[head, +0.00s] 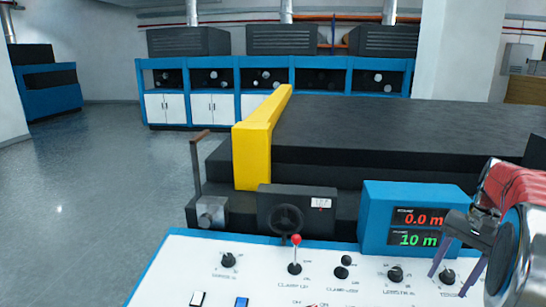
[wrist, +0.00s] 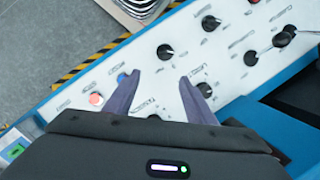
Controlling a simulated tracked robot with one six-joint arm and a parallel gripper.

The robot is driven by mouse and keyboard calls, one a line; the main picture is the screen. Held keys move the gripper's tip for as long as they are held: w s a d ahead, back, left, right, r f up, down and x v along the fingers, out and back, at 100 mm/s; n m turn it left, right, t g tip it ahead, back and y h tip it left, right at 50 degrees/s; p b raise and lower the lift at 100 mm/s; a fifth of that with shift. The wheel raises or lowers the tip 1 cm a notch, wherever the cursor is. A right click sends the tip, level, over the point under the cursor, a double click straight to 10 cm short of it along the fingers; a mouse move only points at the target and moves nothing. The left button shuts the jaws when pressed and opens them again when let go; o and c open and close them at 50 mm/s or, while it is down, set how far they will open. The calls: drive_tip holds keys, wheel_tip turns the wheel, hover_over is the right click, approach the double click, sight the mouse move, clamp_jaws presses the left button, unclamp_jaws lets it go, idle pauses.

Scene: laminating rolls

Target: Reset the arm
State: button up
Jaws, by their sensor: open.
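My gripper (head: 457,277) is at the right edge of the head view, over the right part of the white control panel (head: 180,262). In the wrist view my gripper (wrist: 156,80) has its two fingers spread apart with nothing between them. The panel also shows below the fingers in the wrist view (wrist: 130,60), with black knobs, a blue button and a red button. My arm covers the panel's right end in the head view.
A red-tipped lever (head: 296,240) and several black knobs stand on the panel. Behind it are a blue display box (head: 376,218) reading 0.0 m and 10 m, a black handwheel (head: 287,220) and a yellow guard (head: 253,150). Open floor (head: 90,200) lies to the left.

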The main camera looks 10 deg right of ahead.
drive_tip(key=s+a+n+t+h, duration=0.1)
drive_tip(key=s+a+n+t, duration=0.1)
drive_tip(key=a, duration=0.9)
drive_tip(key=s+a+n+t, duration=0.1)
drive_tip(key=s+a+n, duration=0.4)
drive_tip(key=a, duration=0.6)
drive_tip(key=s+a+r+n+t+h, duration=0.1)
drive_tip(key=s+a+n, duration=0.3)
drive_tip(key=a, duration=0.7)
drive_tip(key=shift+s+a+t+h, duration=0.25)
drive_tip(key=shift+t+h, duration=0.05)
drive_tip(key=shift+t, duration=0.5)
drive_tip(key=shift+c, duration=0.5)
